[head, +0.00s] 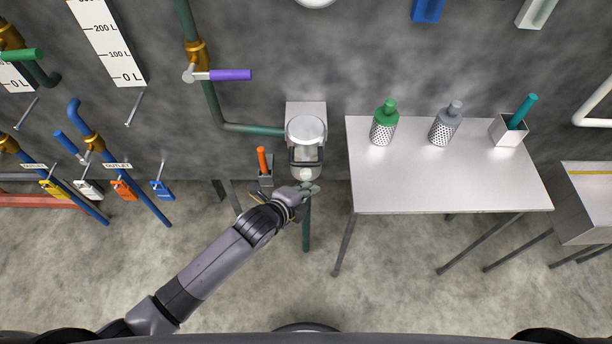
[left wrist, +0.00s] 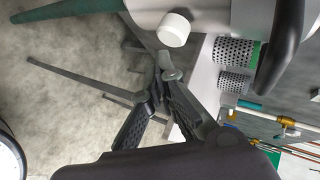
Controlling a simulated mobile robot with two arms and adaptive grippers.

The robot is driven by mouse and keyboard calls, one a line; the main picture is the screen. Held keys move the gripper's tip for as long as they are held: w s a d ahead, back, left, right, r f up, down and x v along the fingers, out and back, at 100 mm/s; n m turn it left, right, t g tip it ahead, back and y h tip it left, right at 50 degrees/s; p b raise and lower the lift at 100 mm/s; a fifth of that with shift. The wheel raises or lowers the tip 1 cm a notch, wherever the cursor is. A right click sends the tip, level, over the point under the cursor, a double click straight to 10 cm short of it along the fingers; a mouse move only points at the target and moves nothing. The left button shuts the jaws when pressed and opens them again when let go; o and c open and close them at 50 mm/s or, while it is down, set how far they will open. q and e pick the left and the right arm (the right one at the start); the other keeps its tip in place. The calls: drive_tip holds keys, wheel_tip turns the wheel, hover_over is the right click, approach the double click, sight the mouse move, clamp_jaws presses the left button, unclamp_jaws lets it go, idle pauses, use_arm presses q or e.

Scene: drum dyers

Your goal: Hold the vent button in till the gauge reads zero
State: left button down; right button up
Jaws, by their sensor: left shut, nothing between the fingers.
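A small white round button (head: 306,175) sits on the front of a grey vessel (head: 305,131) with a glass top, fixed to the wall. The button also shows in the left wrist view (left wrist: 173,29), sticking out. My left gripper (head: 311,189) is shut and empty, just in front of and below the button. In the left wrist view its fingertips (left wrist: 171,74) meet below the button, with a gap in the picture; contact does not show. A round white dial (head: 315,2) is cut off at the top edge; its reading is not visible. My right gripper is out of view.
A metal table (head: 440,190) with a green-capped shaker (head: 385,122), a grey shaker (head: 446,123) and a holder with a teal handle (head: 522,110) stands right. An orange-handled tool (head: 263,160) hangs left of the vessel. Pipes and valves fill the left wall.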

use_arm(q)
drive_tip(key=shift+w, duration=0.15)
idle(0.5)
drive_tip(key=shift+w, duration=0.3)
drive_tip(key=shift+w, duration=0.5)
idle(1.1)
drive_tip(key=shift+s, duration=0.1)
drive_tip(key=shift+s+p, duration=0.6)
drive_tip(key=shift+s, duration=0.25)
